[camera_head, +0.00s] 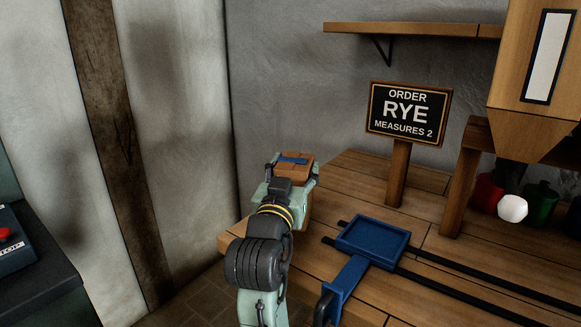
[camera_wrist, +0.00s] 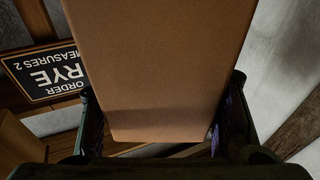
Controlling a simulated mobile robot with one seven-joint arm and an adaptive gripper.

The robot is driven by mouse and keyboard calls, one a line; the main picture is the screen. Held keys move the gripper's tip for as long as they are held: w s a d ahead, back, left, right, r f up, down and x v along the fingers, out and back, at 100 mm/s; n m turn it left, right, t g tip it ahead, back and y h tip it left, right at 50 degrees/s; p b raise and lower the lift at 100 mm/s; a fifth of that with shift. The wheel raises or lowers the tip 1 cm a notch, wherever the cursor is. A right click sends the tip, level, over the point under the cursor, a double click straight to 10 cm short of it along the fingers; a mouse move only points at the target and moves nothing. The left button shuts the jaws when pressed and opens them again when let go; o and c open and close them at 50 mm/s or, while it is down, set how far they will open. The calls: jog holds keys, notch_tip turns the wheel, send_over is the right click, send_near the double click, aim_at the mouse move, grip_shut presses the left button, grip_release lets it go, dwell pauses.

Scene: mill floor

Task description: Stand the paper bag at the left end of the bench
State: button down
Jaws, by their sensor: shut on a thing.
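The brown paper bag (camera_head: 296,171) is held in my gripper (camera_head: 291,190) over the left end of the wooden bench (camera_head: 236,236). A blue strip shows near the top of the bag. In the wrist view the bag (camera_wrist: 160,70) fills the middle, between the two fingers of my gripper (camera_wrist: 158,128). My gripper is shut on it. My arm hides much of the bag in the head view, and its base is hidden. I cannot tell whether it touches the bench.
An order sign (camera_head: 408,112) reading "RYE, MEASURES 2" stands on the bench. A blue tray (camera_head: 372,242) sits at two dark rails. A wooden hopper (camera_head: 533,75) and several coloured containers, one green (camera_head: 540,203), are at right. A shelf (camera_head: 410,29) hangs above.

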jog(key=w, duration=0.4)
jog(key=shift+w+a+f+p, duration=0.2)
jog(key=shift+w+a+p, duration=0.15)
jog(key=shift+w+a, duration=0.05)
jog(key=shift+f, duration=1.65)
jog(key=shift+f, duration=0.2)
jog(key=c, duration=0.6)
grip_release()
